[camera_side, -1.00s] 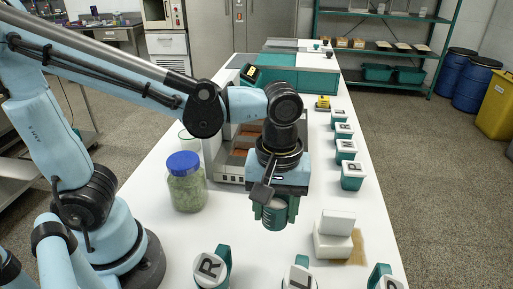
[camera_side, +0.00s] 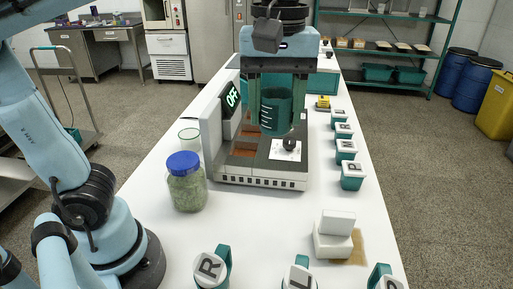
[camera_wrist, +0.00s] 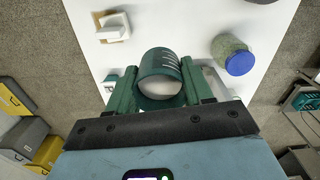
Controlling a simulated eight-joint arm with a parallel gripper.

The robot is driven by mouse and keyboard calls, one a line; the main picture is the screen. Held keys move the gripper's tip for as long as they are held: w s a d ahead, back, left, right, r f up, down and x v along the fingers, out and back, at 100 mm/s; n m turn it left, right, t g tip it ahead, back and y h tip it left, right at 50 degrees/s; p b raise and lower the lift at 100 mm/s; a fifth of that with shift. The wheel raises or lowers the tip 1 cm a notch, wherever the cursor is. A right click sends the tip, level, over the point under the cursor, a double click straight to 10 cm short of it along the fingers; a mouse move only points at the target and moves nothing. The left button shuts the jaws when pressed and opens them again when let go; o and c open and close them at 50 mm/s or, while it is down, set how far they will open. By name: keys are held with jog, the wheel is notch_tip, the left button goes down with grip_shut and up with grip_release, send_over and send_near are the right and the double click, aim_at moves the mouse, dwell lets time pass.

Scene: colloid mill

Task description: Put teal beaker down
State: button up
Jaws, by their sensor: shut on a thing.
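The teal beaker (camera_side: 276,111) has white graduation marks and hangs upright between the fingers of my gripper (camera_side: 277,104). My gripper is shut on it and holds it raised, in the side view in front of the grey machine with the "OFF" display. In the wrist view the beaker (camera_wrist: 160,75) sits between the two green fingers of my gripper (camera_wrist: 160,88), with pale contents showing at its mouth. The beaker's underside is clear of the table in the side view.
The grey machine (camera_side: 262,182) has a white square with a dark knob on its base. A blue-lidded jar (camera_side: 187,185) and a glass (camera_side: 190,140) stand to its left. Lettered teal mugs (camera_side: 352,176) line the right edge. A white block (camera_side: 334,240) sits at front right; white table lies between.

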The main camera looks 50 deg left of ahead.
jog(key=w+a+n, duration=0.2)
jog(key=a+n, duration=0.7)
jog(key=a, duration=1.1)
jog(key=s+a+n, duration=0.7)
jog(key=s+a, duration=0.3)
jog(key=a, duration=0.5)
jog(key=shift+s+a+f, duration=0.1)
jog(key=shift+a+f, duration=0.05)
jog(key=shift+f, duration=6.85)
jog(key=shift+s+a+f, duration=0.1)
jog(key=shift+a+f, duration=0.05)
jog(key=shift+f, duration=6.85)
jog(key=shift+f, duration=0.1)
jog(key=o, duration=1)
jog(key=shift+o, duration=0.2)
